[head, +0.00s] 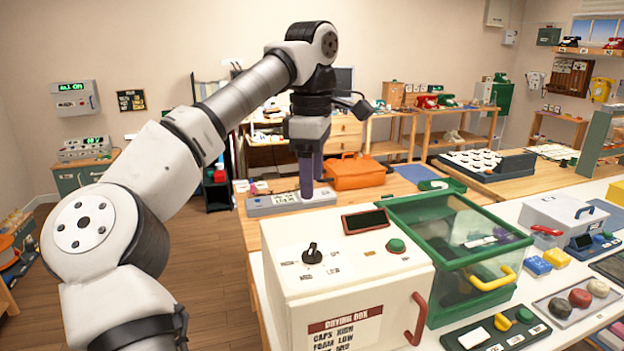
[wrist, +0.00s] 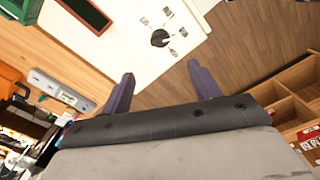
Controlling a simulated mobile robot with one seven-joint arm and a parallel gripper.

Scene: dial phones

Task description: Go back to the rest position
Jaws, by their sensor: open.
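My gripper (head: 311,176) points down over the far side of the workbench in the head view, behind the white drying box (head: 350,265). Its two purple fingers also show in the wrist view (wrist: 160,80), spread wide apart with nothing between them. The drying box top shows beyond the fingers in the wrist view (wrist: 130,40), with its black knob (wrist: 160,38). In the head view the fingertips appear close to a grey labelled strip (head: 290,199); I cannot tell whether they touch it.
A green-framed clear box (head: 450,250) stands right of the drying box. An orange toolbox (head: 355,172) sits right of my gripper on the wooden bench. A tray of white pieces (head: 485,163) lies farther right. Open wooden floor (head: 200,270) lies left of the bench.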

